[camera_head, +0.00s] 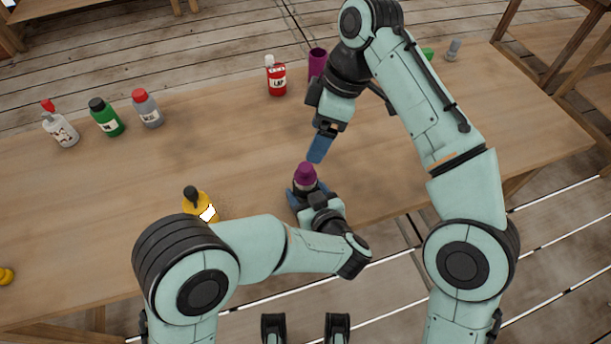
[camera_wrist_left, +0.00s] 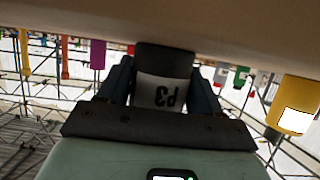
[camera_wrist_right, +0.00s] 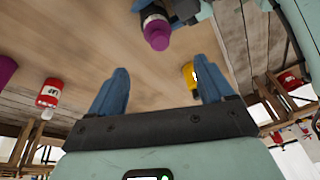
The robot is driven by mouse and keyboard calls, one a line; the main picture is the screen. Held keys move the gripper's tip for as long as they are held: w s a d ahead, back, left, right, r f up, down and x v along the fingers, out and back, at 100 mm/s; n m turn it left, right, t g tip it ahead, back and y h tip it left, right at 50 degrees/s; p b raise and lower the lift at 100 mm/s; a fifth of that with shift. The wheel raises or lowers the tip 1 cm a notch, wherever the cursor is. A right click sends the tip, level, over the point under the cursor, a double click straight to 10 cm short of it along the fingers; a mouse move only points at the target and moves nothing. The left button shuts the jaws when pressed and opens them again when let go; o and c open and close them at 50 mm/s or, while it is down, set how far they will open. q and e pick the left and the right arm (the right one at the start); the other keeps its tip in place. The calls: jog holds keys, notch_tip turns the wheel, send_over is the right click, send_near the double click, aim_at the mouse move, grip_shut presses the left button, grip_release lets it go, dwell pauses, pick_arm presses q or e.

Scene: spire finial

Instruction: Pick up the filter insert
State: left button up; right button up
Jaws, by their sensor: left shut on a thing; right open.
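A dark canister (camera_wrist_left: 165,60) with a white "P3" label is between the fingers of my left gripper (camera_wrist_left: 162,80). In the head view it stands upright near the table's front edge, with a purple top (camera_head: 305,173). My left gripper (camera_head: 306,192) is shut on its body. My right gripper (camera_head: 320,148) is open and empty, above and behind the purple top. The right wrist view shows the purple top (camera_wrist_right: 157,35) beyond the open fingers (camera_wrist_right: 160,90), apart from them. No part is plainly marked as the filter insert.
A purple cylinder (camera_head: 317,62) and a red bottle (camera_head: 276,76) stand at the back of the table (camera_head: 230,140). A yellow bottle (camera_head: 203,204) is left of my left gripper. White (camera_head: 61,128), green (camera_head: 106,118) and grey (camera_head: 147,108) bottles stand at the left. The table's middle is clear.

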aim_at(306, 166)
jog(key=m, duration=0.1)
jog(key=s+a+m+t+h, duration=0.1)
jog(key=m, duration=0.1)
jog(key=shift+a+r+m+h, duration=0.15)
jog(key=shift+a+m+h, duration=0.15)
jog(key=shift+m, duration=0.3)
jog(key=shift+a+f, duration=0.1)
jog(key=shift+f, duration=0.25)
jog(key=shift+t, duration=0.3)
jog(key=f, duration=0.6)
jog(key=shift+w+a+f, duration=0.15)
jog(key=shift+w+a, duration=0.1)
jog(key=shift+a, duration=0.1)
notch_tip(306, 166, down, 5)
jog(key=shift+a, duration=0.15)
jog(key=c, duration=1.1)
